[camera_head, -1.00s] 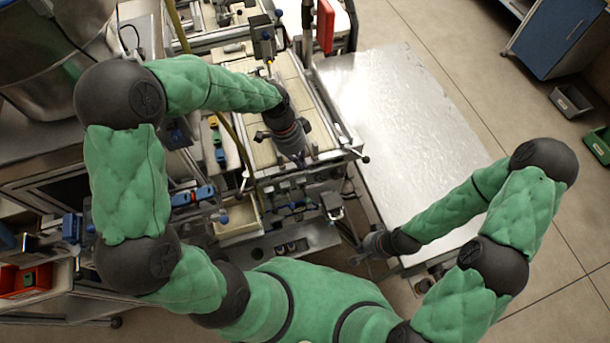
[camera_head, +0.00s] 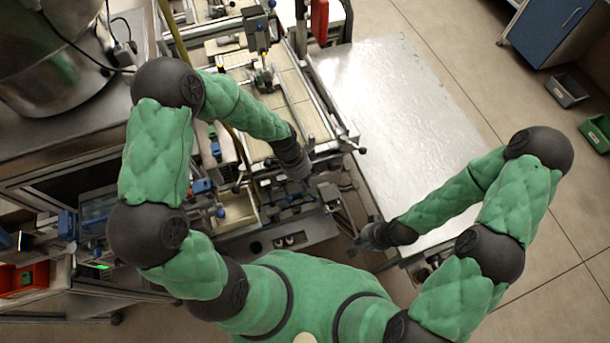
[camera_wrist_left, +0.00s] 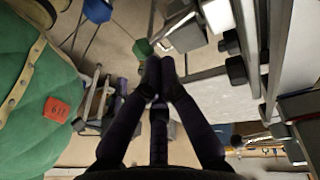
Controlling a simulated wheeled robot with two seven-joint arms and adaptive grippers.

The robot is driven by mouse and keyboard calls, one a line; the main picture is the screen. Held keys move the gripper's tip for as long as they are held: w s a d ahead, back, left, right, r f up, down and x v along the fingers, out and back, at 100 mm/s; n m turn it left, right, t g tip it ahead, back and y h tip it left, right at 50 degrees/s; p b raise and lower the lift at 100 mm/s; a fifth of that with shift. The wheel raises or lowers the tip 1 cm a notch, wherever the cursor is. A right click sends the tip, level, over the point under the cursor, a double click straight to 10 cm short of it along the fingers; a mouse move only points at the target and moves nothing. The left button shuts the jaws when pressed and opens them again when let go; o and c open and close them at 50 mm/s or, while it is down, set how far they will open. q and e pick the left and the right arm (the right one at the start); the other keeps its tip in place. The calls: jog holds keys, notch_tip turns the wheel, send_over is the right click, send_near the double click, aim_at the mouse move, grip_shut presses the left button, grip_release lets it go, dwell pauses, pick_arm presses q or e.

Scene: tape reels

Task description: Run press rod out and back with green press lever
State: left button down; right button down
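My left gripper (camera_head: 302,172) is at the front right edge of the bench machine in the head view. In the left wrist view, its dark fingertips (camera_wrist_left: 160,68) are together, with nothing visible between them. A green knob-like piece (camera_wrist_left: 143,47) shows just beyond the fingertips; I cannot tell whether it is the green press lever. An upright dark press-like unit (camera_head: 260,45) stands over the pale bed in the head view. I cannot clearly make out the press rod. My right gripper (camera_head: 368,237) is low beside the metal table; its fingers are too small and dark to read.
A bare metal table (camera_head: 400,110) lies to the right of the machine. Levers and small knobs line the machine's front, near an open beige tray (camera_head: 236,212). A blue knob (camera_wrist_left: 98,10) shows in the left wrist view. A red box (camera_head: 22,278) is at lower left.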

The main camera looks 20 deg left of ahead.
pick_arm(q)
jog(key=shift+s+d+f+b, duration=0.2)
jog(key=shift+s+f+b, duration=0.15)
jog(key=shift+f+b, duration=0.05)
dwell(0.9)
jog(key=shift+s+d+f, duration=0.1)
jog(key=shift+s+f, duration=0.05)
jog(key=shift+f, duration=0.1)
jog(key=shift+s+d+f+b, duration=0.2)
jog(key=shift+s+f+b, duration=0.05)
jog(key=shift+f+b, duration=0.25)
jog(key=shift+s+d+f+b, duration=0.15)
jog(key=shift+s+f+b, duration=0.1)
jog(key=shift+f+b, duration=0.25)
jog(key=shift+r, duration=0.35)
jog(key=shift+r+p, duration=0.6)
jog(key=shift+p, duration=0.1)
